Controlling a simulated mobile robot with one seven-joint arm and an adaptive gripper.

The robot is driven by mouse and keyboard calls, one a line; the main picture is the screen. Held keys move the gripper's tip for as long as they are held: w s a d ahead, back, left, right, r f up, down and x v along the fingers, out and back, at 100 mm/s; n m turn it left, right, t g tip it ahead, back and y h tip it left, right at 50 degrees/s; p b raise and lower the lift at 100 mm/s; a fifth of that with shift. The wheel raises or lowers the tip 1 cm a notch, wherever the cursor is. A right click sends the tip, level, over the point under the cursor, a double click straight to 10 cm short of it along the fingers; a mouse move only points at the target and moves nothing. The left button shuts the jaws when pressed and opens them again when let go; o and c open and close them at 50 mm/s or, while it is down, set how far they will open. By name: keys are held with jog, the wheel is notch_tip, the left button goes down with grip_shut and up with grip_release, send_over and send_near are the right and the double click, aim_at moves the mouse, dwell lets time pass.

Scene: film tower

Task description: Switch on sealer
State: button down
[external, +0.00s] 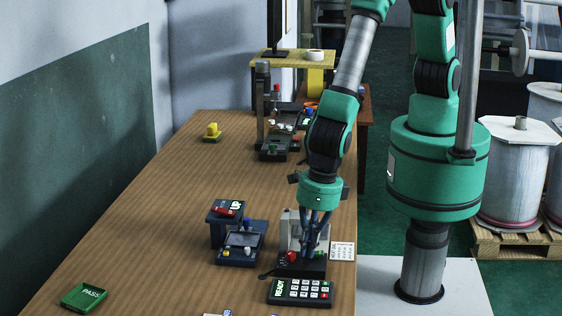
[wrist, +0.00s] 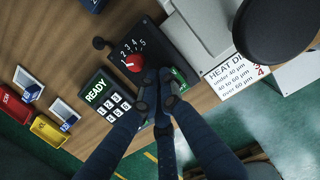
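The sealer's black control panel (wrist: 122,52) carries a red knob (wrist: 133,63) beside printed numbers. A green-lit part (wrist: 179,76) shows at its lower right in the wrist view, partly hidden by my fingers. In the external view the red knob (external: 292,256) is on the sealer's dark base (external: 312,268), with its pale body behind. My gripper (wrist: 158,80) points down over the panel, its blue fingers close together beside the knob and over the green part's edge. Nothing shows held between them. Whether the tips touch the panel is hard to tell. My gripper also shows from outside (external: 310,245).
A READY keypad (external: 301,291) lies just in front of the sealer. A heat chart (wrist: 240,70) is beside it. A dark blue device (external: 239,236) stands to the left, and a green PASS tray (external: 84,297) lies at the front left. The table's middle is clear.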

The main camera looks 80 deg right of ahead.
jog(key=shift+s+d+f, duration=0.4)
jog(key=shift+d+f, duration=0.2)
jog(key=shift+s+p, duration=0.3)
jog(key=shift+s, duration=0.4)
jog(key=shift+r, duration=0.2)
jog(key=shift+r+p, duration=0.4)
jog(key=shift+p, duration=0.05)
notch_tip(320, 180, up, 14)
jog(key=s+a+p, duration=0.1)
jog(key=p, duration=0.3)
jog(key=shift+s, duration=0.15)
jog(key=shift+w+b, duration=0.2)
jog(key=shift+b, duration=1.15)
jog(key=shift+r+b, duration=0.3)
jog(key=shift+b, duration=0.2)
